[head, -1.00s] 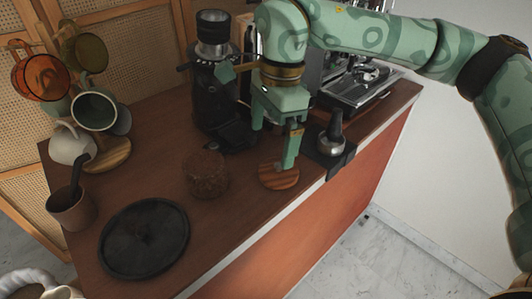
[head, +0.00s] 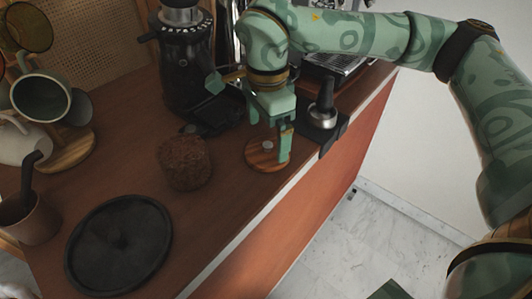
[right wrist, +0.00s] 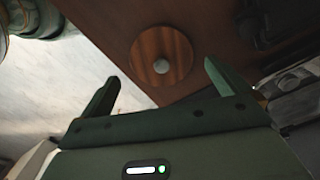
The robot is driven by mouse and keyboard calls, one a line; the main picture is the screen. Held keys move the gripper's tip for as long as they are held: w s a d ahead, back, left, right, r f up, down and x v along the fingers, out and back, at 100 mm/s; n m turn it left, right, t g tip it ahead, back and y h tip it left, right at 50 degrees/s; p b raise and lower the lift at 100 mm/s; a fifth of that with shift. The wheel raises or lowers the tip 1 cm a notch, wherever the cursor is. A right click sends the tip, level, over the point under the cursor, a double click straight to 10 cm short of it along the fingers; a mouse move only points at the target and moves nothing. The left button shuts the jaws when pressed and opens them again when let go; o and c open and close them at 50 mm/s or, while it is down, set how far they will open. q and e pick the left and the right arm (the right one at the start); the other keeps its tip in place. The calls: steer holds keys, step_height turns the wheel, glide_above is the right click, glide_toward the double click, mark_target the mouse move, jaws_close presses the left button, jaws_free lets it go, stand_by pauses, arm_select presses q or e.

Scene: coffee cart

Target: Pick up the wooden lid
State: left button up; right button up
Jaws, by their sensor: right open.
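The wooden lid (head: 258,160) is a small round striped brown disc with a grey knob, lying flat on the counter near its front edge. My right gripper (head: 268,139) is over it, pointing down, open and empty. One finger hangs in front of the lid's right part. In the right wrist view the lid (right wrist: 149,42) shows whole, beyond my open fingers (right wrist: 161,73), with its knob in line with the gap between them. Whether a fingertip touches the lid I cannot tell. My left gripper is not in view.
A brown textured canister (head: 184,163) stands left of the lid, with a dark round tray (head: 118,245) further left. A black grinder (head: 185,75) is behind. A tamper (head: 322,105) on a black mat stands close to the right. The brown counter (head: 215,215) is bare towards the front.

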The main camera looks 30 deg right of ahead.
mark_target(268, 144)
step_height(268, 144, down, 5)
steer(key=shift+w+d+r+b, duration=0.15)
steer(key=shift+b, duration=0.8)
steer(key=shift+r, duration=0.1)
steer(key=shift+c, duration=0.9)
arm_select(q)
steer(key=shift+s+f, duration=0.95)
arm_select(e)
steer(key=c, duration=0.7)
steer(key=shift+r, duration=0.15)
